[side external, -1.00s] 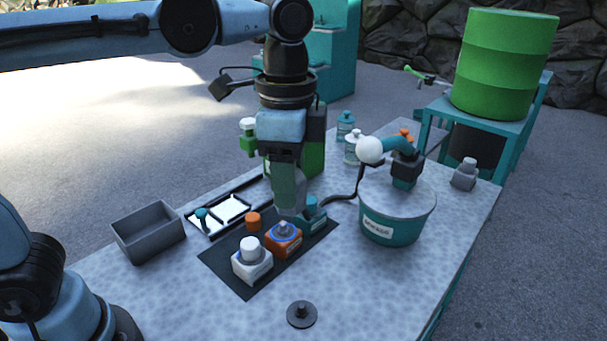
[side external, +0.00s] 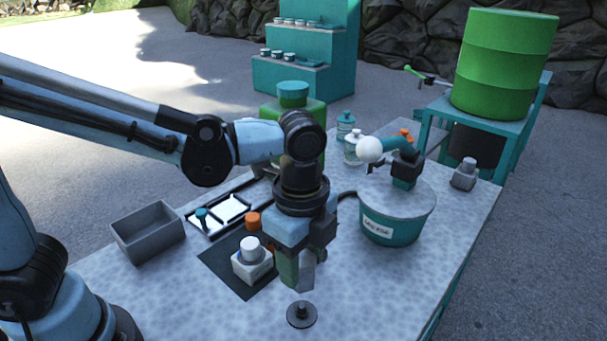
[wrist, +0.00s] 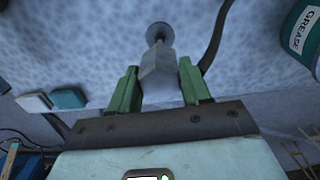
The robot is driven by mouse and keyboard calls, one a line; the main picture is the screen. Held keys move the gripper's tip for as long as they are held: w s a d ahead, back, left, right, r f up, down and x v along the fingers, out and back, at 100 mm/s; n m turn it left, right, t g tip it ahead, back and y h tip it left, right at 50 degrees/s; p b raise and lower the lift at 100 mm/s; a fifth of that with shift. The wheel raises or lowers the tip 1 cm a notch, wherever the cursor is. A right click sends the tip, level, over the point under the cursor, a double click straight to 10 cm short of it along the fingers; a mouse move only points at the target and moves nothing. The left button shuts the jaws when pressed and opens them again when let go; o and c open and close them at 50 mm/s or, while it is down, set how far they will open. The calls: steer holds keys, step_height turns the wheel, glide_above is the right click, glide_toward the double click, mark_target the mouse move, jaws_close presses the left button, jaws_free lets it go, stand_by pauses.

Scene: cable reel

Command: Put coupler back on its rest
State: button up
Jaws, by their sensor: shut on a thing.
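The coupler (wrist: 160,68) is a pale grey faceted piece between the green fingers of my gripper (wrist: 158,88) in the wrist view. My gripper is shut on it. In the side view my gripper (side external: 297,268) points down at the front of the table, and the coupler's grey end (side external: 305,277) shows below it. The rest appears to be the dark round disc with a short upright peg (side external: 301,314); it is bare and just in front of the gripper. The disc and peg (wrist: 157,32) also show beyond the coupler in the wrist view. The gap between coupler and peg is hard to judge.
A teal grease tub (side external: 392,230) stands behind right. A grey bin (side external: 148,232) is at left. A black cable (wrist: 214,42) runs right of the coupler. The front-right tabletop is clear.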

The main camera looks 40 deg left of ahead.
mark_target(302, 306)
steer(key=shift+f, duration=3.95)
steer(key=o, duration=1.3)
step_height(302, 306, up, 12)
steer(key=shift+a, duration=0.1)
steer(key=a+f+n+t, duration=0.1)
steer(key=a+n+t, duration=0.6)
steer(key=a+n, duration=1)
steer(key=shift+a+f, duration=0.2)
